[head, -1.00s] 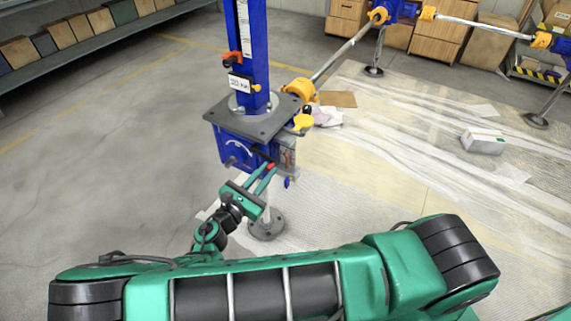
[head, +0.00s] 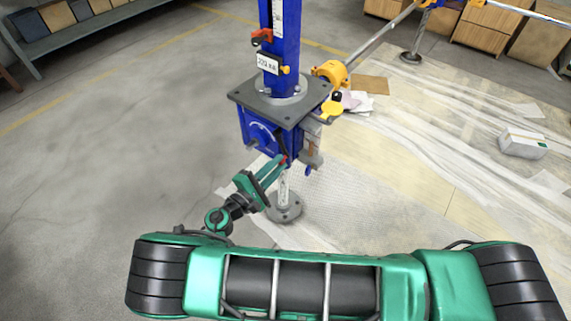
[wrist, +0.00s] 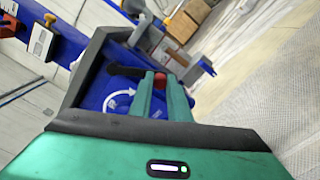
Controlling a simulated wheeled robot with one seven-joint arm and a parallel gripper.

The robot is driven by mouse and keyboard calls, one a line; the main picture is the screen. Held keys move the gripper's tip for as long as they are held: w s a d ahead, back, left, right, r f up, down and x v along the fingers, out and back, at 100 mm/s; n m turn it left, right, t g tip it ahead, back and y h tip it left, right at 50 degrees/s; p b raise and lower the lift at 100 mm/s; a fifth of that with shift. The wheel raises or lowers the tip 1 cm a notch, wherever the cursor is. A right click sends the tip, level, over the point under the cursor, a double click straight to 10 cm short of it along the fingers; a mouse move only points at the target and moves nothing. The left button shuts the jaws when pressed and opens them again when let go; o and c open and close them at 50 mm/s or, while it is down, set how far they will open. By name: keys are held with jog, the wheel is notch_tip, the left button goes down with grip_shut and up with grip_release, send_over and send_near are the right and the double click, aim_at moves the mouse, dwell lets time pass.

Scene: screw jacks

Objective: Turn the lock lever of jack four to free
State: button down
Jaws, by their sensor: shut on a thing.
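The jack is a blue post (head: 286,45) above a dark square plate (head: 260,97) and a blue housing (head: 256,128). Its lock lever is black with a red end; the black part (wrist: 127,70) and red end (wrist: 160,80) show in the wrist view. A white curved arrow (wrist: 122,97) is on the blue face beside it. My gripper (head: 282,162) is shut on the lever's red end, below the plate; its green fingers (wrist: 162,90) hide part of it. I cannot read a jack number.
A yellow-orange coupling (head: 331,72) with a grey shaft leaves the jack to the right. A yellow handle (head: 331,109) and a grey bracket (head: 312,148) sit on the housing's right side. A round grey foot (head: 285,211) stands on the floor.

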jog(key=shift+w+a+f+m, duration=0.3)
jog(key=shift+a+m, duration=0.4)
jog(key=shift+m, duration=0.25)
jog(key=shift+w+a+f+m, duration=0.3)
jog(key=shift+a+m, duration=0.35)
jog(key=shift+m, duration=0.35)
jog(key=shift+w+a+f+m, duration=0.25)
jog(key=shift+w+a+m, duration=0.1)
jog(key=shift+a+m, duration=0.5)
jog(key=shift+d, duration=0.15)
jog(key=c, duration=1.7)
grip_release()
jog(key=shift+o, duration=0.2)
jog(key=shift+w+d, duration=0.1)
jog(key=shift+r, duration=0.1)
jog(key=v, duration=1)
jog(key=shift+s+a, duration=0.2)
jog(key=shift+s, duration=0.15)
